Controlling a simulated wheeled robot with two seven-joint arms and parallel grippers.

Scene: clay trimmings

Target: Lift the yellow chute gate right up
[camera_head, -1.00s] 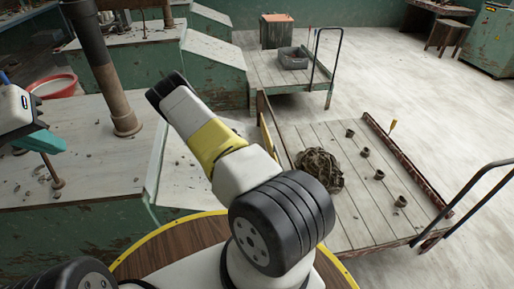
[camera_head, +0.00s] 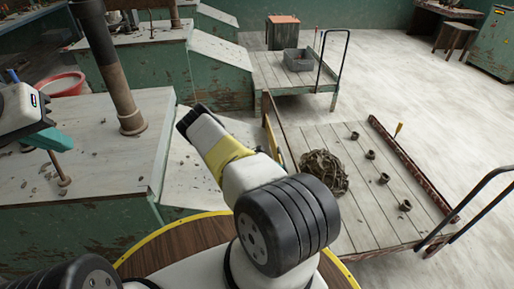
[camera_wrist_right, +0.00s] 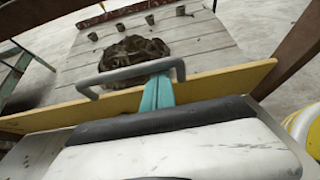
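The yellow chute gate (camera_wrist_right: 225,80) is a thin board with a grey bar handle (camera_wrist_right: 125,73) in the right wrist view, across the near end of a plank platform. In the head view a strip of it (camera_head: 272,138) shows beside my right arm. My right gripper's teal fingers (camera_wrist_right: 160,92) lie side by side, seemingly shut, with their tips at the handle; the bar crosses at the tips. I see no bar clamped between them. My left gripper (camera_head: 48,140) is at the far left over a bench, near an upright rod; its finger gap is unclear.
A brown clump (camera_head: 324,173) and several small pots (camera_head: 370,154) sit on the plank platform (camera_head: 375,215), which has a rail handle. A brown pipe (camera_head: 112,70) rises from the left bench. A red bowl (camera_head: 62,85) stands there. Open floor lies at right.

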